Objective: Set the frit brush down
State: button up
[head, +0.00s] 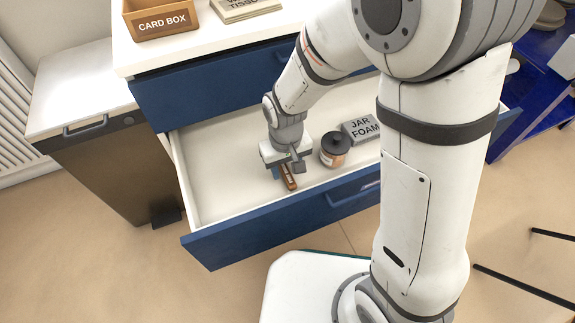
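The frit brush (289,178) shows as a narrow orange-brown piece inside the open blue-fronted drawer (215,205), near its front wall. My gripper (287,167) points down into the drawer right over the brush and hides its far part. A finger shows on either side of the brush, but I cannot tell whether they touch it or stand apart from it. I also cannot tell whether the brush rests on the drawer floor or hangs just above it.
A dark-lidded jar (334,150) stands in the drawer to the right of my gripper. A grey block labelled "JAR FOAM" (361,128) lies beyond it. The drawer's left part is clear. A card box (160,20) stands on the countertop above.

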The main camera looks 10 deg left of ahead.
aim_at(286, 171)
notch_tip(286, 171, up, 12)
jog(key=p, duration=0.5)
jog(key=s+d+r+m, duration=0.1)
jog(key=d+r+m, duration=0.1)
jog(key=d, duration=0.5)
jog(key=s+d+r+m+t, duration=0.1)
jog(key=s+d+r+m, duration=0.1)
jog(key=d, duration=0.5)
jog(key=s+d+r+m, duration=0.2)
jog(key=d+r, duration=0.2)
jog(key=d, duration=0.4)
jog(key=shift+r, duration=0.25)
jog(key=shift+s, duration=0.15)
